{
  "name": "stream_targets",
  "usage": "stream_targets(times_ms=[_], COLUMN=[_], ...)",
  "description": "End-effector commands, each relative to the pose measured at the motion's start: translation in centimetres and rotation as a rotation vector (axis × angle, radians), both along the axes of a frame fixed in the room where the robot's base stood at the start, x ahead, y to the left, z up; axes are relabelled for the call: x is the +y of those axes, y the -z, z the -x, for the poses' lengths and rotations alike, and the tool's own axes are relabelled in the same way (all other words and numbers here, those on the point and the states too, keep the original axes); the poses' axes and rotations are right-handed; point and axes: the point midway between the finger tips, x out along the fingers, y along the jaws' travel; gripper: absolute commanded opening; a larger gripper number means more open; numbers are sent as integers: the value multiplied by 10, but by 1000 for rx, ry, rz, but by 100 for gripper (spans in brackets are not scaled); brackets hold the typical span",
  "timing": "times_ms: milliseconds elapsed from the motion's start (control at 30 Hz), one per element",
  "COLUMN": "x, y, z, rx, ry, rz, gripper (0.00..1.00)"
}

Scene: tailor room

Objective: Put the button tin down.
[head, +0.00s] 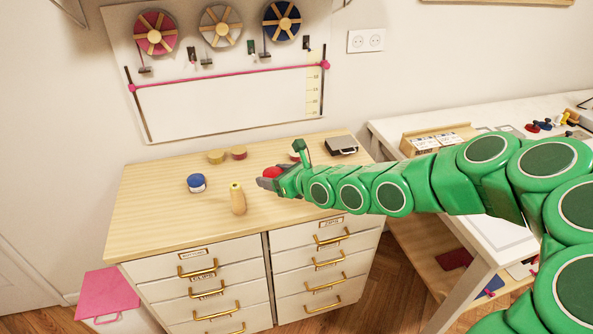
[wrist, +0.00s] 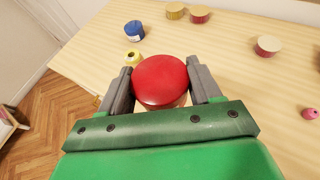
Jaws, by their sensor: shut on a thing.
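A round tin with a red domed lid, the likely button tin (wrist: 160,80), sits between the two grey fingers of my gripper (wrist: 160,92) in the wrist view. A finger lies along each side of it, and a pale lower side shows below the lid. In the head view the red lid (head: 271,172) shows at the tip of my green arm, over the front middle of the wooden cabinet top (head: 150,215). My gripper is shut on the tin. The tin's underside is hidden, so I cannot tell whether it touches the cabinet top.
A blue-lidded tin (head: 196,182) is farther left. Two low round tins (head: 237,152) stand at the back, and a dark case (head: 341,145) at the back right. The cabinet top's left end is clear.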

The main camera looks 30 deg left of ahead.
Motion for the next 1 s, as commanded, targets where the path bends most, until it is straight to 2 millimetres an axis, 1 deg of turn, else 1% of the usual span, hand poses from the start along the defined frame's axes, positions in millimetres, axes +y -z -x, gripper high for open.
stream_targets(times_ms=[267,367,533,700,1000], x=[-2,-5,-19,-37,-61], y=[0,-1,-5,-9,-12], z=[0,-7,-35,-67,-103], rx=[1,0,-1,-2,-1], ry=[3,13,55,103,155], rz=[0,0,-2,-3,3], gripper=[25,25,25,25,25])
